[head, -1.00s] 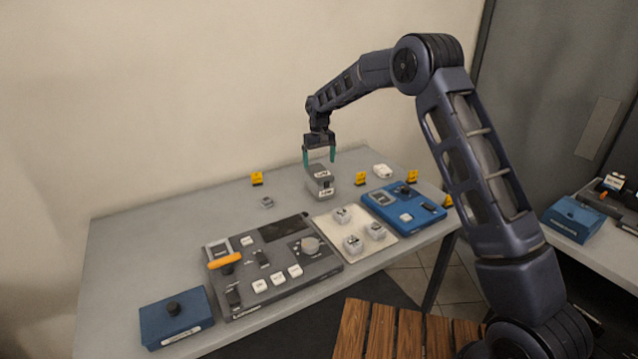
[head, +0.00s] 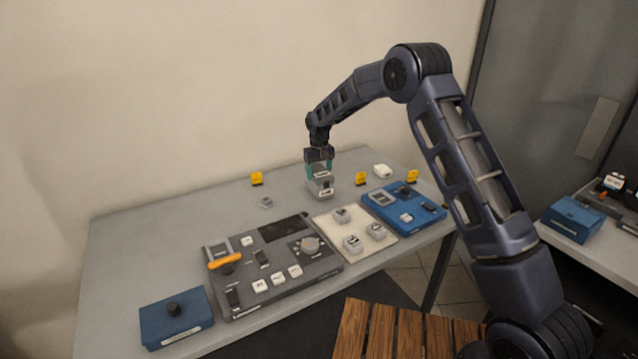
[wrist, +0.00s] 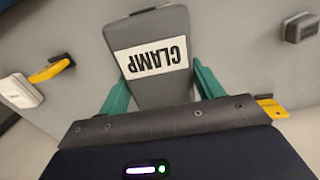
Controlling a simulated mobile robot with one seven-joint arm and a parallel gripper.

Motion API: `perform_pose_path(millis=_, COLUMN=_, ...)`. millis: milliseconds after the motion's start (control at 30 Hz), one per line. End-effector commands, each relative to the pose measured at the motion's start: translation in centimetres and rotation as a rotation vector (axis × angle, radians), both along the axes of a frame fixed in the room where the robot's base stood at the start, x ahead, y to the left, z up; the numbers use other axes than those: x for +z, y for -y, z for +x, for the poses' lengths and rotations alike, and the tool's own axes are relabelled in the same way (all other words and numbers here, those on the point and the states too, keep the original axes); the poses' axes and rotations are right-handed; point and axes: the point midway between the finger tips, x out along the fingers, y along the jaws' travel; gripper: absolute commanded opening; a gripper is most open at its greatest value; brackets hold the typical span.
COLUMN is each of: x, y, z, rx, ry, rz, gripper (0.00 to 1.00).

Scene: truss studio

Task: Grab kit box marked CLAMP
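The grey kit box (head: 320,187) stands on the table towards its far side. In the wrist view the kit box (wrist: 150,85) shows a white label reading CLAMP on its top. My gripper (head: 320,170) has come down over the box, with one teal finger on each side of it. In the wrist view my gripper (wrist: 160,90) is open around the box. A gap shows between the box and the fingers, at least on the right side. The fingertips' lower ends are partly hidden by the box and the gripper body.
A grey control panel (head: 275,284), a pale tray (head: 362,228) with several small grey pieces and a blue panel (head: 418,219) lie nearer the front. Yellow markers (head: 361,179) and a white item (head: 383,171) stand near the box.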

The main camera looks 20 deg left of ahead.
Motion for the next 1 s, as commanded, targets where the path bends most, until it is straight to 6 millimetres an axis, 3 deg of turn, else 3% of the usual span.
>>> perform_pose_path(millis=33, x=0.0, y=0.0, z=0.0, rx=0.000, ry=0.000, rz=0.000, gripper=0.45)
perform_pose_path(millis=133, x=0.0, y=0.0, z=0.0, rx=0.000, ry=0.000, rz=0.000, gripper=0.25)
perform_pose_path(millis=400, x=0.3, y=0.0, z=0.0, rx=0.000, ry=0.002, rz=0.001, gripper=0.25)
perform_pose_path(millis=567, x=1.5, y=-0.1, z=0.1, rx=0.000, ry=0.004, rz=0.003, gripper=0.25)
perform_pose_path(millis=767, x=5.3, y=0.0, z=0.1, rx=-0.001, ry=0.004, rz=0.003, gripper=0.25)
perform_pose_path(millis=1000, x=11.4, y=0.0, z=0.1, rx=-0.001, ry=0.003, rz=0.004, gripper=0.25)
